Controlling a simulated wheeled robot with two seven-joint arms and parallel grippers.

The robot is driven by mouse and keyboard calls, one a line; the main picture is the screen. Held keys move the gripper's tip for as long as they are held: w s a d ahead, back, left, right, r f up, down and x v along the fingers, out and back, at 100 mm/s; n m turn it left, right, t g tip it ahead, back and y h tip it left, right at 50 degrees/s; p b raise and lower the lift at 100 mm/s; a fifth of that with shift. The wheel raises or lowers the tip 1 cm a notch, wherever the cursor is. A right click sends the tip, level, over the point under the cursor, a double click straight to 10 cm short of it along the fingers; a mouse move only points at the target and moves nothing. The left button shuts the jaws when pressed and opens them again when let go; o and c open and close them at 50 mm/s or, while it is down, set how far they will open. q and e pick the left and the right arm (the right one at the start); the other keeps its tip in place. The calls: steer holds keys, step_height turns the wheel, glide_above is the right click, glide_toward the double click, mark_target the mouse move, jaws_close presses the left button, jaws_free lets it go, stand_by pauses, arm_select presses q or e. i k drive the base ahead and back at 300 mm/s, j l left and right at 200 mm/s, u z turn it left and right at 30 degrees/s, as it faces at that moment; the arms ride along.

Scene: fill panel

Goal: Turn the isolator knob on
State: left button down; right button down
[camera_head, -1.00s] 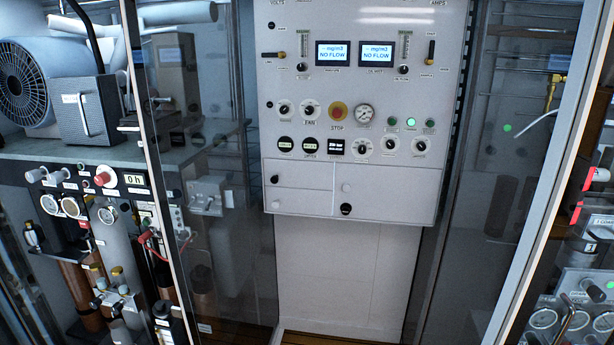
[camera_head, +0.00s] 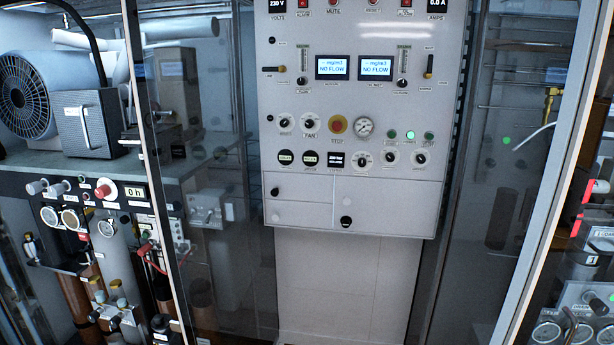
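The grey control panel (camera_head: 300,100) stands upright in the middle of the head view. It carries several round knobs, among them one (camera_head: 310,123) above the "FAN" label and others in a lower row (camera_head: 391,157). I cannot tell which knob is the isolator, as most labels are too small to read. Two screens (camera_head: 332,67) (camera_head: 376,67) read "NO FLOW". Voltage display (camera_head: 277,5) reads 230 V. Neither gripper is in view.
Glass panes in metal frames (camera_head: 155,150) (camera_head: 555,170) flank the panel. A bench at left holds a grey box (camera_head: 88,122) and fan (camera_head: 25,95); gauges and a red knob (camera_head: 103,191) are below. More gauges (camera_head: 547,331) show at lower right.

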mark_target(102, 191)
steer(key=u, duration=0.65)
steer(key=i+l+u, duration=0.15)
steer(key=u, duration=0.3)
steer(key=i+l+u, duration=0.2)
steer(key=u, duration=0.25)
steer(key=i+l+u, duration=0.15)
steer(key=l+u, duration=0.15)
steer(key=u, duration=0.15)
steer(key=i+l+u, duration=0.1)
steer(key=l+u, duration=0.2)
steer(key=u, duration=0.15)
